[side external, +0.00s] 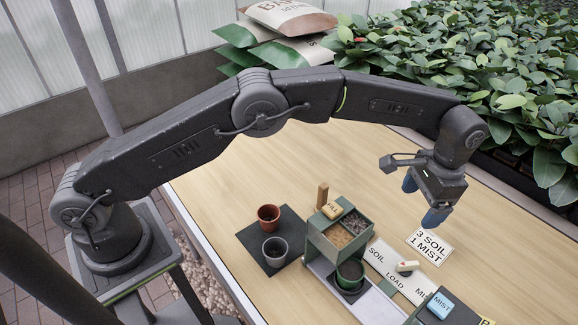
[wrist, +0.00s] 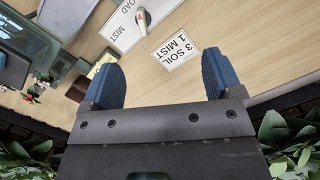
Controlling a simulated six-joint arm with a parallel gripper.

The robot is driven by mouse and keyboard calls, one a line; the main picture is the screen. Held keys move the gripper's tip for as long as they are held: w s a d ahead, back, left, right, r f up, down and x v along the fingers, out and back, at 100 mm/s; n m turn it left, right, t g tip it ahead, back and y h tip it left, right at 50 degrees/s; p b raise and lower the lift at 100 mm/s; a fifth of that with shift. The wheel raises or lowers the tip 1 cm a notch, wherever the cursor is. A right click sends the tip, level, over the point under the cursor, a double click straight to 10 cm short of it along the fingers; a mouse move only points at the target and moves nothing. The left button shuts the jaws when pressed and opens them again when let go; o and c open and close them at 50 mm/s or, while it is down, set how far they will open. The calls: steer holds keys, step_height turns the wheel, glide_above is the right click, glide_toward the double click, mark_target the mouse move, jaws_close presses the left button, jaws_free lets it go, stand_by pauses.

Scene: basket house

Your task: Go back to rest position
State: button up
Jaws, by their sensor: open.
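My gripper (side external: 422,206) hangs above the right part of the wooden table (side external: 480,275), its blue fingertips apart and nothing between them. In the wrist view my gripper (wrist: 163,84) also shows open and empty, with bare tabletop and a white card reading "3 SOIL 1 MIST" (wrist: 174,54) beyond the fingers. That card also lies on the table below and beside the gripper in the side view (side external: 429,246). My arm reaches out from its base at the left in a raised arch.
A green station (side external: 323,250) with bins of granular material holds a dark pot (side external: 350,271). A terracotta pot (side external: 268,217) and a grey pot (side external: 275,250) stand on a dark mat (side external: 289,222). A blue MIST block (side external: 440,305) is at the front. Leafy plants (side external: 520,80) line the back.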

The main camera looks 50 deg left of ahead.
glide_above(409, 263)
steer(key=shift+m+g+y, duration=0.3)
steer(key=shift+m+g, duration=0.1)
step_height(409, 263, down, 8)
steer(key=shift+f, duration=4.35)
steer(key=c, duration=1.4)
steer(key=shift+c, duration=0.2)
